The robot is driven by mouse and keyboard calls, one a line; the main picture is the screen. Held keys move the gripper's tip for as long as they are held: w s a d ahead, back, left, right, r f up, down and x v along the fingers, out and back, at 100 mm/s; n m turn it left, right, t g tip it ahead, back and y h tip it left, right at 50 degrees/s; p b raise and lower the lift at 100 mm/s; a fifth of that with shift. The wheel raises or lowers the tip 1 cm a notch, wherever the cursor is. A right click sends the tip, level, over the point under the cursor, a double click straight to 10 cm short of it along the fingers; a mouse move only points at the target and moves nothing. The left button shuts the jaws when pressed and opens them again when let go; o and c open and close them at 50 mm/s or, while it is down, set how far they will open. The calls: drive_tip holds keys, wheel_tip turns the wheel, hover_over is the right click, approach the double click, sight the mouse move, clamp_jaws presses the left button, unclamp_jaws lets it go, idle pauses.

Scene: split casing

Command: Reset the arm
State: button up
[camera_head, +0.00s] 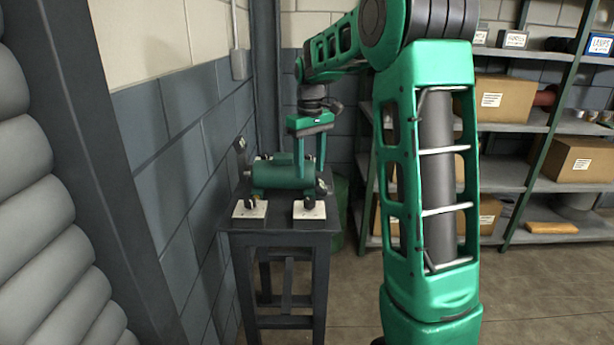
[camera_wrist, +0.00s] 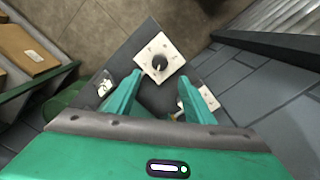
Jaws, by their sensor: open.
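My gripper (camera_head: 310,165) hangs with its fingers pointing down over the right part of a dark table (camera_head: 280,240). The fingers are apart, and in the wrist view nothing shows held between them (camera_wrist: 160,77). A green rounded casing (camera_head: 272,176) lies on the table, just left of the fingers in the head view. I cannot tell whether they touch it. At the table's front edge are two white plates with dark knobs, one on the left (camera_head: 241,213) and one on the right (camera_head: 301,213). A white plate with a round dark knob (camera_wrist: 174,48) shows beyond the fingertips in the wrist view.
A block wall (camera_head: 185,140) runs close along the table's left side. Shelves with cardboard boxes (camera_head: 502,103) stand to the right and behind. A dark green bin (camera_head: 340,212) is behind the table. The floor (camera_head: 550,300) at front right is clear.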

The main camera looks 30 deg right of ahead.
drive_tip(key=shift+s+r, duration=0.1)
idle(0.5)
drive_tip(key=s+a+f+m, duration=0.1)
drive_tip(key=s+f+m, duration=0.1)
drive_tip(key=s, duration=0.9)
drive_tip(key=s+a+f+m, duration=0.2)
drive_tip(key=s+f+m, duration=0.1)
drive_tip(key=s, duration=0.9)
drive_tip(key=s+a+f+m, duration=0.2)
drive_tip(key=s, duration=1)
drive_tip(key=shift+s+f+m, duration=0.2)
drive_tip(key=shift+s+m, duration=0.05)
drive_tip(key=shift+m, duration=0.05)
drive_tip(key=shift+a, duration=0.1)
drive_tip(key=shift+w+f, duration=0.25)
drive_tip(key=shift+w, duration=0.4)
